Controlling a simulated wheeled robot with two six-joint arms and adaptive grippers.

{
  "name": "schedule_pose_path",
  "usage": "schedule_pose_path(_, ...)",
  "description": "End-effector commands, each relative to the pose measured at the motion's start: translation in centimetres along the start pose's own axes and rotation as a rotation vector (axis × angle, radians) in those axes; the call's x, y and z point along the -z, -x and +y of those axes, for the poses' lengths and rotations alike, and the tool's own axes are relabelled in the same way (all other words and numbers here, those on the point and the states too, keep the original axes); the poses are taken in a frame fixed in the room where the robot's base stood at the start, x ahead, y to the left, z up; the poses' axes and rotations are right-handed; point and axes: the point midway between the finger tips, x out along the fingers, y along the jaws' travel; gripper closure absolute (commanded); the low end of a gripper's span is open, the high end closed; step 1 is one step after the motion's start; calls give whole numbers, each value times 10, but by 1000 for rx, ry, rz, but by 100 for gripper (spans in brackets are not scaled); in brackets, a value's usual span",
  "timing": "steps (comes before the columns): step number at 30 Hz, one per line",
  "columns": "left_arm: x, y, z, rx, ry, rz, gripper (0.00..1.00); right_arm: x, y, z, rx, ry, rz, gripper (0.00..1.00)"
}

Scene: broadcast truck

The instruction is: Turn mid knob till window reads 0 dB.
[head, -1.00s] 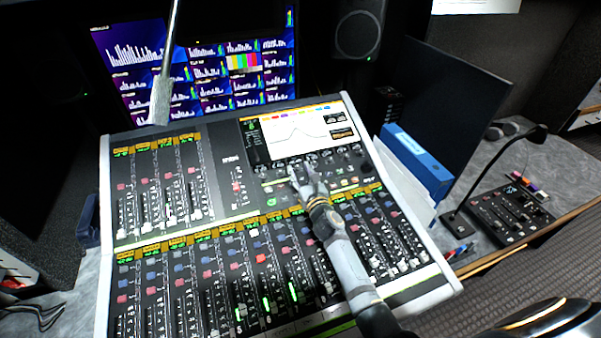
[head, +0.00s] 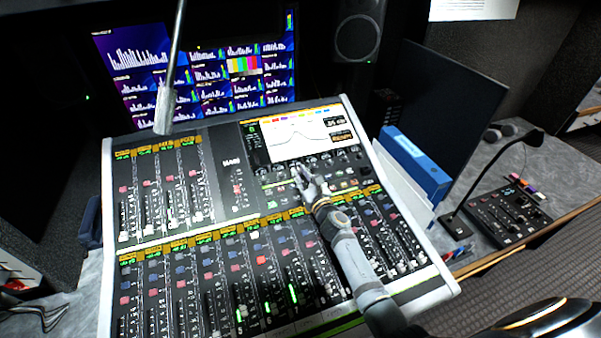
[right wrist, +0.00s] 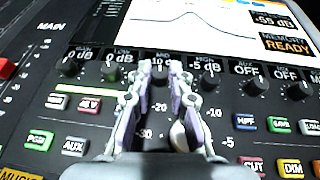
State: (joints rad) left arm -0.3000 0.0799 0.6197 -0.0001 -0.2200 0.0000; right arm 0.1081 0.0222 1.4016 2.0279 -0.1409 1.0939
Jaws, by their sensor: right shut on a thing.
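The mixing console (head: 228,190) fills the middle of the head view, with a row of small knobs below its screen (head: 297,135). My right gripper (head: 300,178) reaches that row from the lower right. In the right wrist view its fingers (right wrist: 162,76) are shut around the mid knob, which they mostly hide. The mid window (right wrist: 161,61) above reads 10 dB; a finger partly covers its left side, so I cannot tell its sign. The low window (right wrist: 118,57) reads 0 dB and the high window (right wrist: 205,66) reads -5 dB. My left gripper is not in view.
The high knob (right wrist: 208,83) and low knob (right wrist: 110,73) sit close on either side of my fingers. A white fader cap (right wrist: 179,136) lies below them. A blue binder (head: 415,160) stands to the right.

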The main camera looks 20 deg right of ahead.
Motion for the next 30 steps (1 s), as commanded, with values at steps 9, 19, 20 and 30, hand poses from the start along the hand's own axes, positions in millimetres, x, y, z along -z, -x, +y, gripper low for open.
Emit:
schedule_pose_path(9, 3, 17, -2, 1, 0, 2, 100, 0, -1, -8, -249, 111, 3, 100)
schedule_pose_path(19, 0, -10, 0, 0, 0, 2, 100, 4, -4, -13, -530, 229, 1, 100)
schedule_pose_path(20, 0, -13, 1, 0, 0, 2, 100, 4, -4, -13, -554, 239, 2, 100)
schedule_pose_path(30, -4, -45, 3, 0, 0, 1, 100, 2, -6, -16, -768, 328, 1, 100)
